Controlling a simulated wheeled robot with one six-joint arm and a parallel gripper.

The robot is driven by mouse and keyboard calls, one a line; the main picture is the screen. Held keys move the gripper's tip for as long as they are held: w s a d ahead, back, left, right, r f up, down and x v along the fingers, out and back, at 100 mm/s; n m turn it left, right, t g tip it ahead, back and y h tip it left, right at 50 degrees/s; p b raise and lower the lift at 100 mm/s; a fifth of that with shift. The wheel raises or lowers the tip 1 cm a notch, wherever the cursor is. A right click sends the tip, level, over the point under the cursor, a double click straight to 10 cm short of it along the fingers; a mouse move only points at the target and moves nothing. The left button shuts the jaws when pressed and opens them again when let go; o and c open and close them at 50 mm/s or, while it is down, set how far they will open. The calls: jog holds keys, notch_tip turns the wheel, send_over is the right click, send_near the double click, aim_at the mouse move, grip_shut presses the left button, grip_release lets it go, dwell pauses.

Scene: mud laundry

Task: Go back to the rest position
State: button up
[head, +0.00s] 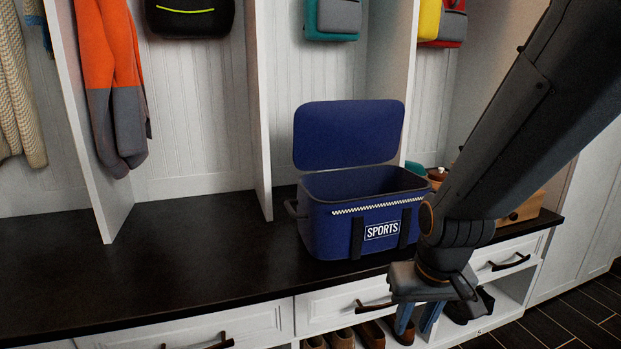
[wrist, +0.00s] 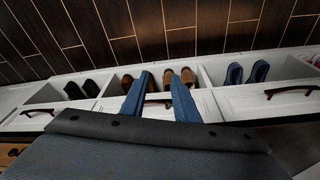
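My gripper (head: 416,322) hangs in front of the bench's drawer fronts, to the right of and below the blue SPORTS bag. Its two blue fingers point down. In the wrist view my gripper (wrist: 158,82) has its fingers apart with a gap between them, and nothing is held. The blue SPORTS bag (head: 338,222) stands upright on the dark bench top with its lid (head: 348,135) raised. My arm crosses the right side of the head view and hides part of the bench behind it.
The dark bench top (head: 150,265) is clear left of the bag. A wooden box (head: 527,207) stands at its right end. Drawer handles (head: 374,306) stick out close to my gripper. Several shoes (head: 371,334) fill the cubbies below. An orange and grey jacket (head: 112,85) hangs at left.

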jog(key=s+a+r+n+g+y, duration=0.1)
jog(key=s+a+r+n, duration=0.2)
jog(key=s+a, duration=0.55)
jog(key=s+a+r+n+g, duration=0.25)
jog(key=s+a, duration=0.35)
jog(key=a, duration=0.6)
jog(key=d+r+m+p, duration=0.2)
jog(key=d+r+p, duration=0.8)
jog(key=r+p, duration=0.3)
jog(key=d+r+m+h+p, duration=0.1)
jog(key=d+r+m+p, duration=0.2)
jog(key=d+r+p, duration=0.7)
jog(key=shift+d+r+m+t+p, duration=0.4)
jog(key=shift+r+p, duration=1.1)
jog(key=shift+p, duration=3.15)
jog(key=shift+w, duration=0.1)
